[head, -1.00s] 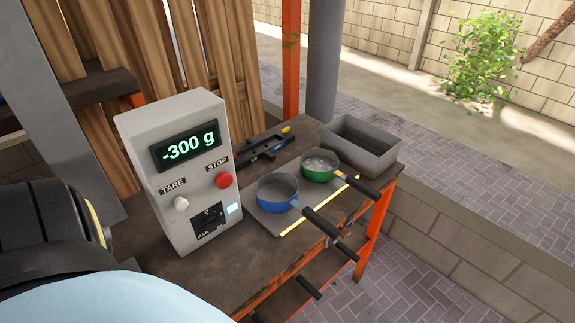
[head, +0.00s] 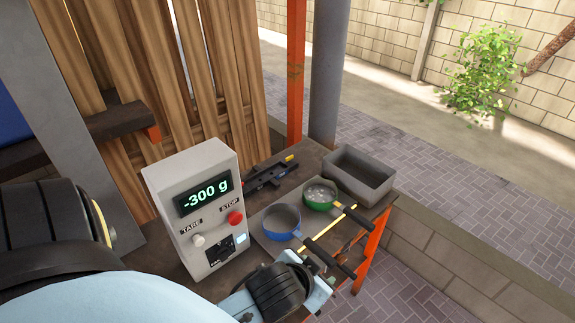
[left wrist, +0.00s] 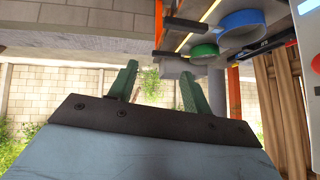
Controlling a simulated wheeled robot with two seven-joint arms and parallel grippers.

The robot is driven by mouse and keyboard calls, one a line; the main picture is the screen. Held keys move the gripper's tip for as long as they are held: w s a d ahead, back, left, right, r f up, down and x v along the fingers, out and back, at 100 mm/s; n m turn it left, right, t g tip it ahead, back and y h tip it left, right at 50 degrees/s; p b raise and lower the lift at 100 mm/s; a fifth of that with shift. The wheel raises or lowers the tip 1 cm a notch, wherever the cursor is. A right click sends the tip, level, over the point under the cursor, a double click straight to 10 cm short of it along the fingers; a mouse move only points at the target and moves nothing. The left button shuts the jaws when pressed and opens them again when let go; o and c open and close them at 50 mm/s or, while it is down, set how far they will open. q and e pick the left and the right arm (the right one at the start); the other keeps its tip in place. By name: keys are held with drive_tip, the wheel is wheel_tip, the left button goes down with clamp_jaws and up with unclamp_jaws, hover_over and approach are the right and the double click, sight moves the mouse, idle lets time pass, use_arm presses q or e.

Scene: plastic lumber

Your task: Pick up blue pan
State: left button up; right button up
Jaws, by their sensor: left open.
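The blue pan (head: 281,236) sits upright on the flat scale plate, its black handle (head: 319,255) pointing toward the front right. It looks empty. It also shows inverted in the left wrist view (left wrist: 241,19). My left arm comes in at the bottom of the head view, its wrist close in front of the pan's handle; its fingertips cannot be made out there. In the left wrist view my left gripper (left wrist: 159,70) has its two green fingers spread apart with nothing between them. The pan lies beyond and to the right of them. My right gripper is not in view.
A green pan (head: 319,207) with pale lumps stands behind the blue pan, its handle also pointing front right. The grey scale box (head: 178,190) reads -300 g at left. A grey open bin (head: 385,183) stands at the back right of the table. A black tool (head: 268,174) lies behind.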

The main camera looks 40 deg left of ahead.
use_arm(q)
drive_tip(key=w+d+r+m+t+h, duration=0.1)
drive_tip(key=w+d+r+t, duration=0.25)
drive_tip(key=w+r, duration=0.25)
drive_tip(key=w+d+r+m+t+h, duration=0.1)
drive_tip(key=w+d+r+t+h, duration=0.1)
drive_tip(key=w+d+r+t, duration=0.25)
drive_tip(key=w+d+r+m+g+h, duration=0.25)
drive_tip(key=d+m+g+h, duration=0.25)
drive_tip(key=d+m+h, duration=0.75)
drive_tip(key=m+g+y+b, duration=0.3)
drive_tip(key=g+y+b, duration=0.3)
drive_tip(key=g+y, duration=0.7)
hover_over(322, 252)
drive_tip(key=d, duration=0.1)
drive_tip(key=shift+t+y, duration=0.5)
drive_tip(key=shift+y, duration=0.15)
wheel_tip(322, 252, down, 25)
drive_tip(key=shift+s+r, duration=0.1)
drive_tip(key=shift+s, duration=0.05)
drive_tip(key=f+b, duration=0.2)
drive_tip(key=a+f+b, duration=0.1)
drive_tip(key=f+b, duration=0.1)
drive_tip(key=shift+f+b, duration=0.35)
drive_tip(key=shift+b, duration=0.05)
drive_tip(key=shift+f+b, duration=0.5)
drive_tip(key=shift+f, duration=0.05)
drive_tip(key=shift+r, duration=0.1)
